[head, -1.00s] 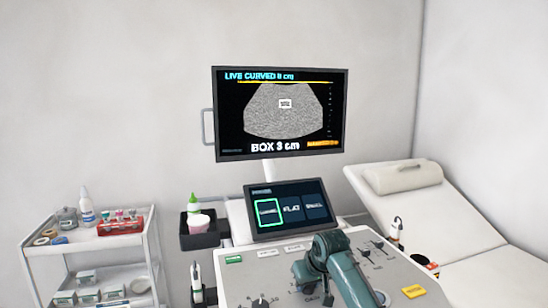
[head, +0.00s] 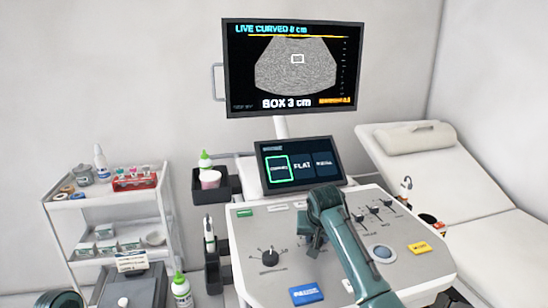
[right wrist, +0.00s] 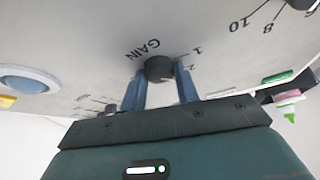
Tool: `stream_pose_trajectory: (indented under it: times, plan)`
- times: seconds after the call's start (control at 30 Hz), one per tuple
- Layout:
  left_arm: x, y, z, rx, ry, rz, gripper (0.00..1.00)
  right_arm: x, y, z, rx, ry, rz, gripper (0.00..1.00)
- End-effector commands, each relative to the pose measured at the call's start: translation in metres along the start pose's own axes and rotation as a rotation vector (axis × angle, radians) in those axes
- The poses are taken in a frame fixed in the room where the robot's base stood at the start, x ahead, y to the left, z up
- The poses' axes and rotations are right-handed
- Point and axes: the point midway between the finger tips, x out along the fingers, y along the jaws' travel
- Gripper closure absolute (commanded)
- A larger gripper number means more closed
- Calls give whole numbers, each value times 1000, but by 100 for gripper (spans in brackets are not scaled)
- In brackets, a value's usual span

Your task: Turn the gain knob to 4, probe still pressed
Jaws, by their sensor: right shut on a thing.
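The dark gain knob (right wrist: 158,68) sits on the light console panel (right wrist: 90,55) in the right wrist view, with GAIN printed beside it and the marks 1 and 2 near it. The blue fingers of my right gripper (right wrist: 160,87) are shut on the knob, one on each side. Its pointer is not clear. In the head view my right gripper (head: 311,236) is over the middle of the console (head: 355,262) and hides the knob. My left gripper is not in view, and no probe pressed on anything shows. The monitor (head: 292,68) reads LIVE CURVED 8 cm and BOX 3 cm.
Another dial (head: 269,257) lies left of my right gripper, sliders (head: 374,209) and a trackball (head: 382,253) to its right. A touchscreen (head: 300,164) stands behind. A supply cart (head: 75,203) is at left, a couch (head: 455,185) at right.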

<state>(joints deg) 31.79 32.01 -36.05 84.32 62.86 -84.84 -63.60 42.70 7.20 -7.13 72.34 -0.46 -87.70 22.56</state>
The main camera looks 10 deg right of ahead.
Motion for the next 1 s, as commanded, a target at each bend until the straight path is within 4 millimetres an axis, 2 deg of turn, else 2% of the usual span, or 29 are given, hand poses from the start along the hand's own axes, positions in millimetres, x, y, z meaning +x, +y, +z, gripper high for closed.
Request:
stream_pose_trajectory:
  times: [0.03,0.27,0.57,0.6,0.8,1.0]
  plan:
    - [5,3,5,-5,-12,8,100,2,-1,2,68,-6,40,80]
    - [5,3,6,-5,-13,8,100,2,2,1,356,-6,201,80]
    - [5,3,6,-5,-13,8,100,2,5,2,401,-4,230,80]
    - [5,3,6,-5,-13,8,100,2,5,2,400,-5,231,67]
    - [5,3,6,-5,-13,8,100,2,4,2,398,-5,228,50]
    - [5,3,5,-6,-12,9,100,2,3,2,397,-4,222,49]
